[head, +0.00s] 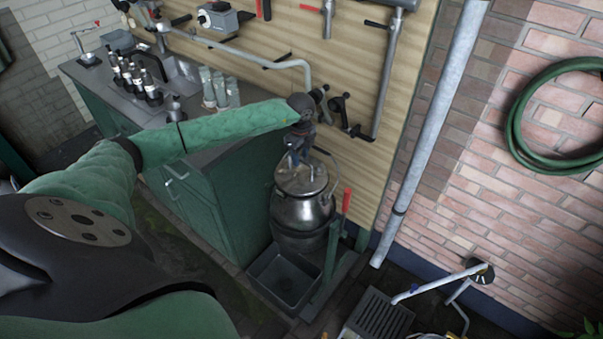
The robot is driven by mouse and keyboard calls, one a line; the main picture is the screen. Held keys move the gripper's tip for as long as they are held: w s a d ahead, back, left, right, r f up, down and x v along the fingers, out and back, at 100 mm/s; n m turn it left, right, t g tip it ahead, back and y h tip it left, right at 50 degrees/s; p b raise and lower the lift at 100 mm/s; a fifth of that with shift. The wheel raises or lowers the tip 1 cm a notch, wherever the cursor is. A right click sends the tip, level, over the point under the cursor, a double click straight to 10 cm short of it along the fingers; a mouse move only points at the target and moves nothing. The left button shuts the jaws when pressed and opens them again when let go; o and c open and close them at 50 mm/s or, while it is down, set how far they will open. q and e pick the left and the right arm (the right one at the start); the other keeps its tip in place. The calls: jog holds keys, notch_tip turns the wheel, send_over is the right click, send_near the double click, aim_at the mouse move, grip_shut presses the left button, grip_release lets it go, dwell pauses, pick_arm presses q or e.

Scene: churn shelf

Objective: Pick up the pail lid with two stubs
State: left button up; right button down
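A metal pail (301,212) stands upright at the right end of the green cabinet. Its round grey lid (312,184) sits on top, with a thin bail handle arching beside it. My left gripper (294,161) points down just above the lid's far left part, where it covers some of the lid's top. I cannot tell whether its fingers touch the lid or a stub, or whether they are open or shut. The two stubs are too small and partly hidden to make out clearly. My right gripper is out of view.
A grey square tub (285,280) lies below the pail, with a red-handled lever (346,201) to its right. Dark bottles (137,80) and clear jars (219,88) stand on the counter. A tool board (350,60) rises behind; a vertical pipe (432,125) stands right.

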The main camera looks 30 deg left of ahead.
pick_arm(q)
grip_shut()
dwell(1.5)
